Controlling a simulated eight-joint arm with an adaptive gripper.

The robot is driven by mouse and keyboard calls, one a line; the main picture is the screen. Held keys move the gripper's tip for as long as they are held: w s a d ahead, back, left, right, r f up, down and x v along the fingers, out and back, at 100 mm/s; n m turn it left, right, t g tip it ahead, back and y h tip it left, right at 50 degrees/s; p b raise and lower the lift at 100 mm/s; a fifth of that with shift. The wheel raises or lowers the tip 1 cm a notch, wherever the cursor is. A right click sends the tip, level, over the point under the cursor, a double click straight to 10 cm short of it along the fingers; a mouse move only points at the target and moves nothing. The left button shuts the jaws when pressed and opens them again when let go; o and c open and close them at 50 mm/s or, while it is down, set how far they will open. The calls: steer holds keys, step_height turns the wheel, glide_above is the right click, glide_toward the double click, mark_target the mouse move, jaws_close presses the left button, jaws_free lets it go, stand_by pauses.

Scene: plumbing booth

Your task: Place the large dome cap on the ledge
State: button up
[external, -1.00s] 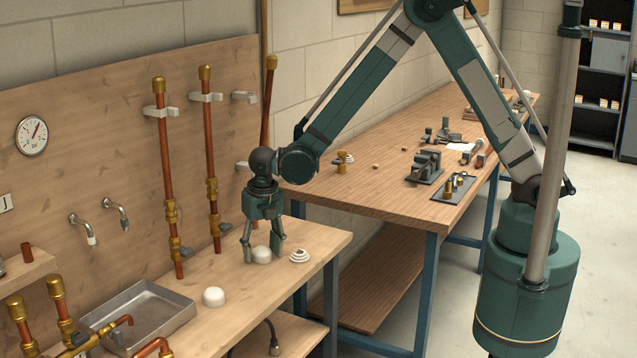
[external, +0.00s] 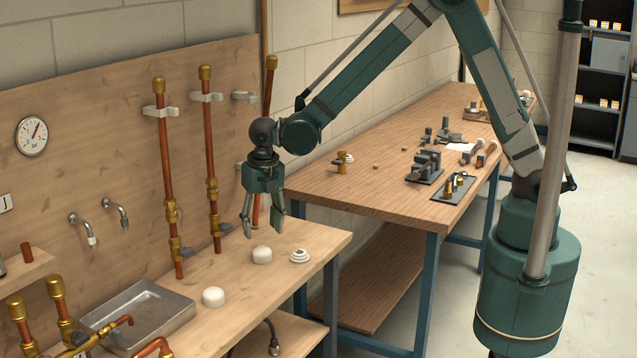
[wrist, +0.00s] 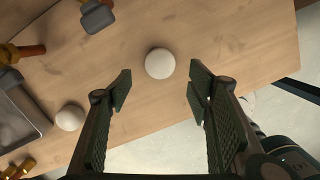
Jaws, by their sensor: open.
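Two plain white dome caps stand on the wooden bench. One dome (external: 262,254) is toward the bench's right end, the other dome (external: 214,296) stands beside the metal tray. I cannot tell for sure which is the large one. My gripper (external: 262,230) is open and empty, above the right dome and apart from it. In the wrist view that dome (wrist: 160,63) shows beyond and between the open fingertips (wrist: 158,88), and the other dome (wrist: 70,117) is at lower left. A small wooden ledge (external: 24,272) juts from the board at far left.
A stepped white cap (external: 299,256) stands right of the right dome. The metal tray (external: 140,312) and brass-fitted pipes (external: 70,325) are at left. Upright copper pipes (external: 210,160) and taps (external: 85,228) line the board behind. Bare bench lies between the domes.

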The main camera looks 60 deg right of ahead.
steer(key=shift+s+a+r, duration=0.1)
steer(key=shift+s+r, duration=0.1)
steer(key=shift+r, duration=1.6)
steer(key=s+d+r+m+t+y, duration=0.1)
steer(key=s+d+r+m, duration=0.55)
steer(key=d+r, duration=0.2)
steer(key=s+d+r+m+t, duration=0.2)
steer(key=s+d+r+m, duration=0.3)
steer(key=d+r+m, duration=0.4)
steer(key=s+d+r+m+t, duration=0.1)
steer(key=s+d+m, duration=0.6)
steer(key=s, duration=0.2)
steer(key=s+d+m+t, duration=0.2)
steer(key=s+d+m, duration=0.5)
steer(key=s, duration=0.3)
steer(key=shift+s+r+m, duration=0.2)
steer(key=shift+r+m, duration=0.2)
steer(key=shift+m, duration=0.15)
